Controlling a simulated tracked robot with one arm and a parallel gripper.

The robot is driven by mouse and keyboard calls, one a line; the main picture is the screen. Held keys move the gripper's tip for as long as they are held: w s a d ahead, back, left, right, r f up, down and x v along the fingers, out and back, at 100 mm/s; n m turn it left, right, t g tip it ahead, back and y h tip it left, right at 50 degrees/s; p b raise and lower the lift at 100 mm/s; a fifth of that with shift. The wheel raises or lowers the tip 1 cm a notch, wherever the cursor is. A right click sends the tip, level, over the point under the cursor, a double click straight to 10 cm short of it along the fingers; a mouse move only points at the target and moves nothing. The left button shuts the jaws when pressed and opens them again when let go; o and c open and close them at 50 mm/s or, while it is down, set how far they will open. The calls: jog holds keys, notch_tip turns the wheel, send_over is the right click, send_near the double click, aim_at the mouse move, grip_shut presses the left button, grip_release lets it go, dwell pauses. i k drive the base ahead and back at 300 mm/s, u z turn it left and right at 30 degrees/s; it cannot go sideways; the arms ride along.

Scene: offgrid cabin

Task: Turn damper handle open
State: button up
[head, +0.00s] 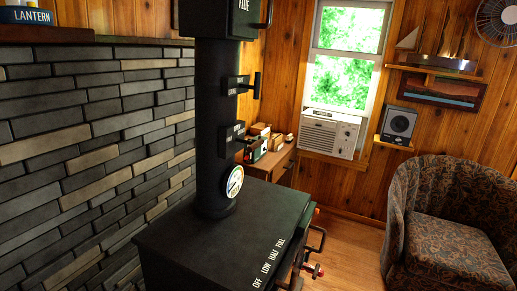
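A black stove pipe (211,120) rises from the stove top in the middle of the head view. Two small labelled plates with handles stick out from its right side. The upper plate (235,85) has a dark upright bar handle (257,85). The lower plate (231,133) has a smaller dark handle (247,139), hard to make out against the objects behind. Their labels are too small to read, so I cannot tell which is the damper handle or its setting. A black box marked FLUE (240,14) tops the pipe, with a handle at its right edge. My gripper is not in view.
The black stove (195,250) is marked OFF LOW HALF FULL, with a round gauge (235,182) above it. A brick wall (70,150) stands left. A wooden cabinet (270,163) and a patterned armchair (445,230) stand behind and right. Open floor (345,240) lies between stove and armchair.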

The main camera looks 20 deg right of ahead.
aim_at(254, 145)
jog(key=z, duration=2.85)
jog(key=i, duration=1.4)
jog(key=u, duration=2.65)
jog(key=i, duration=0.45)
jog(key=u, duration=0.05)
